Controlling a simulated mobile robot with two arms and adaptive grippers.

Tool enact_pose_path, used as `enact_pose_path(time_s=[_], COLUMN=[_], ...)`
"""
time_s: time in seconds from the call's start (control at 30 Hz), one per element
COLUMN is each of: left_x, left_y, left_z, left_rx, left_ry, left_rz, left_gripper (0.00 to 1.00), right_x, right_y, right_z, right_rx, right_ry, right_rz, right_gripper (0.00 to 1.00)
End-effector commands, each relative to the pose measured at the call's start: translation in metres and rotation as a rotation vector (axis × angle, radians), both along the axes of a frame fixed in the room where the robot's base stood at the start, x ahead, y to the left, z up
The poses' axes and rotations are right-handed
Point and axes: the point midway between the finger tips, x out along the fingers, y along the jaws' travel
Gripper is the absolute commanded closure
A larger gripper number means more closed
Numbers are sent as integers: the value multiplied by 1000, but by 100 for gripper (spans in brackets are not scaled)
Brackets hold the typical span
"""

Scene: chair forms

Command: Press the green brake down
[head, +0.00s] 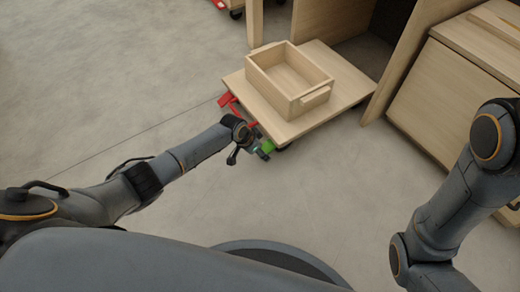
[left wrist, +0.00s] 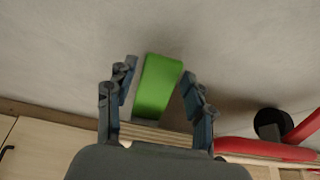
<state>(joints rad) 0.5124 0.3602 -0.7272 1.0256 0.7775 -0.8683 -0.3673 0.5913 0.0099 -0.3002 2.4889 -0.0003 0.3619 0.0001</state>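The green brake (head: 267,146) is a small green piece at the near edge of a wooden trolley (head: 345,92). In the left wrist view the green brake (left wrist: 157,87) lies between the two fingers of my left gripper (left wrist: 160,88). The fingers are apart, with a visible gap on the right side; contact on the left side is unclear. In the head view my left gripper (head: 262,153) is right at the brake, partly covering it. My right gripper is outside the head view; only part of that arm shows at the right.
A wooden box (head: 290,78) sits on the trolley. Red parts (head: 229,101) stick out at the trolley's left edge, and a red bar (left wrist: 265,149) shows in the wrist view. A wooden cabinet (head: 455,95) stands at the right. The floor on the left is clear.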

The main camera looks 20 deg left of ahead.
Motion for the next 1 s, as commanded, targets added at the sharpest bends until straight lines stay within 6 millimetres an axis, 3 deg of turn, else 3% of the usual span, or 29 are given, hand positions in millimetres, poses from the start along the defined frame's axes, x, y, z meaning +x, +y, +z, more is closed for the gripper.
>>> enact_pose_path(time_s=[0.47, 1.0], left_x=[-2, -32], left_y=[4, 26], left_z=[6, 88], left_rx=[3, 2], left_ry=[2, 0], left_rz=[0, -1], left_gripper=[36, 36], right_x=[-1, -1], right_y=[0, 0], right_z=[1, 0], right_rx=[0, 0], right_ry=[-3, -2], right_rz=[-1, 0], right_gripper=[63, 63])
